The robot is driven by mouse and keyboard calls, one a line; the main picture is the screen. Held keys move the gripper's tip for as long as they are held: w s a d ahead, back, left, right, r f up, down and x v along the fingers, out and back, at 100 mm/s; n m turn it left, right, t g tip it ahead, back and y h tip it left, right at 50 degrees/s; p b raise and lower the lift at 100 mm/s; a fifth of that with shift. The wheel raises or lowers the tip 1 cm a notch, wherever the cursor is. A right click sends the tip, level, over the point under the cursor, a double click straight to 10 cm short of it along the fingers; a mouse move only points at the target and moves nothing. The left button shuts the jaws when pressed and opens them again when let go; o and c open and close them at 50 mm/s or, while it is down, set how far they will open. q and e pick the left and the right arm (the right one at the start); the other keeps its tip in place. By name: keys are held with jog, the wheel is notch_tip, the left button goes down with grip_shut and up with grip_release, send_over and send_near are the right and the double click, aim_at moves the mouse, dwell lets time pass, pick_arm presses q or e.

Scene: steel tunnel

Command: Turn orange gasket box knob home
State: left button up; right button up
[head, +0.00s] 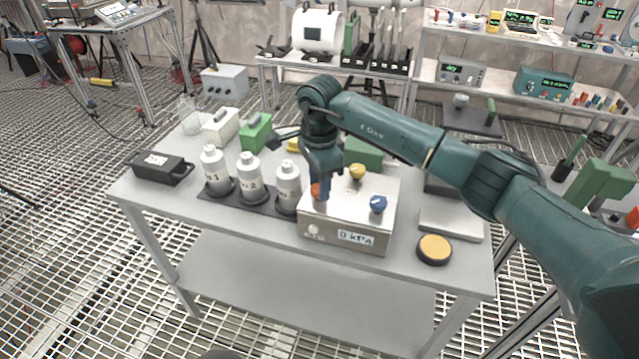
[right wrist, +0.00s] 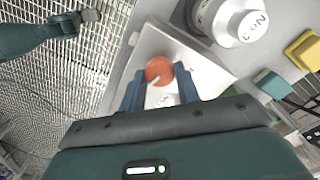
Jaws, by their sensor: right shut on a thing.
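The gasket box (head: 345,213) is a silvery metal box on the table, with a display reading "0 kPa" on its front. Its orange knob (head: 316,192) is at the left of the lid, partly hidden by my gripper. In the right wrist view the orange knob (right wrist: 159,71) has a pale mark on its rim. My right gripper (head: 320,186) reaches down from above and is shut on the orange knob, with a blue finger on either side. A teal arm end (right wrist: 78,20), seemingly my left one, shows over the floor in the right wrist view; its jaws are unclear.
A yellow knob (head: 357,172) and a blue knob (head: 378,204) also stand on the lid. White bottles (head: 250,178) stand in a dark rack close left of the box. A yellow-topped round pad (head: 434,249) lies to the right. The table's front left is clear.

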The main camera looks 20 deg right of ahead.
jog(key=m+b, duration=0.1)
jog(key=m, duration=0.5)
jog(key=shift+b, duration=0.3)
jog(key=m+b, duration=0.1)
jog(key=m, duration=0.5)
jog(key=shift+m, duration=0.4)
jog(key=m, duration=1.1)
jog(key=shift+m, duration=0.5)
jog(key=o, duration=1)
jog(key=shift+r, duration=0.1)
notch_tip(320, 180, up, 13)
jog(key=shift+r+b, duration=0.1)
jog(key=shift+b, duration=0.45)
